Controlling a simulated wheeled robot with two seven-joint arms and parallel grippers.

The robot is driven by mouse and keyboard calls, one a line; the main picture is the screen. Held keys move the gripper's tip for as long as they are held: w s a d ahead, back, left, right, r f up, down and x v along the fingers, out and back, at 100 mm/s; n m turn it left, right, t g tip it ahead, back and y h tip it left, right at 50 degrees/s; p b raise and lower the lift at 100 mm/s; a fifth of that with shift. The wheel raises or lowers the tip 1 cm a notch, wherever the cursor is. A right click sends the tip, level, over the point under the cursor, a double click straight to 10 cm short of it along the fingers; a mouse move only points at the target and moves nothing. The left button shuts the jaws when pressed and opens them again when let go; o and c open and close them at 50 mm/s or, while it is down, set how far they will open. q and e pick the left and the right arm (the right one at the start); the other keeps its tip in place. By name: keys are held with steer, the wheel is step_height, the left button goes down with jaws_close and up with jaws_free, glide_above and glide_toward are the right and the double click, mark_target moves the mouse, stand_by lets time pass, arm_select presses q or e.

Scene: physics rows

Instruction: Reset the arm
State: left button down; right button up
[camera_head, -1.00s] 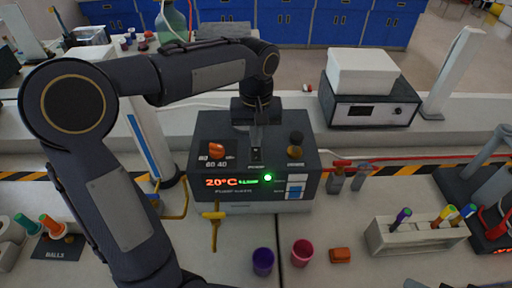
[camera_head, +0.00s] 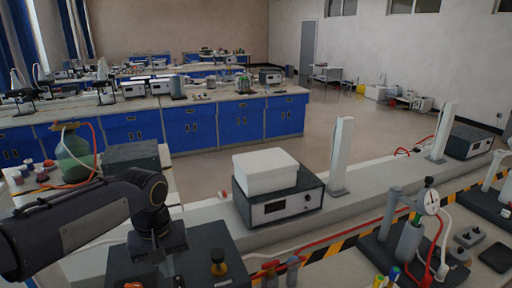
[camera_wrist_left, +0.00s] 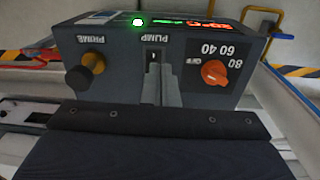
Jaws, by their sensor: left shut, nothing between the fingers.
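My left arm comes in from the left in the head view, its gripper (camera_head: 157,242) over the dark pump unit (camera_head: 207,240) at the bottom. The left wrist view shows the gripper (camera_wrist_left: 160,85) shut and empty, its fingers pointing at the PUMP switch (camera_wrist_left: 154,54) on the unit's top. I cannot tell if they touch it. An orange dial (camera_wrist_left: 215,72) and a dark-and-yellow PRIME knob (camera_wrist_left: 85,75) flank the switch. My right gripper is out of view.
A white box (camera_head: 266,172) sits on a dark instrument (camera_head: 282,208) right of the unit. A green bottle (camera_head: 73,155) stands at the left. A stand with a round gauge (camera_head: 431,202) is at the right. Open floor lies beyond the bench.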

arm_select(q)
steer(key=s+f+m+t+h, duration=0.1)
steer(key=s+f+t, duration=0.1)
steer(key=s, duration=0.7)
steer(key=s+d+f+m+t+h+b, duration=0.1)
steer(key=s+f+m+t+h, duration=0.1)
steer(key=s, duration=0.7)
steer(key=shift+s+f+t, duration=0.25)
steer(key=shift+f+t, duration=0.15)
steer(key=shift+t, duration=0.2)
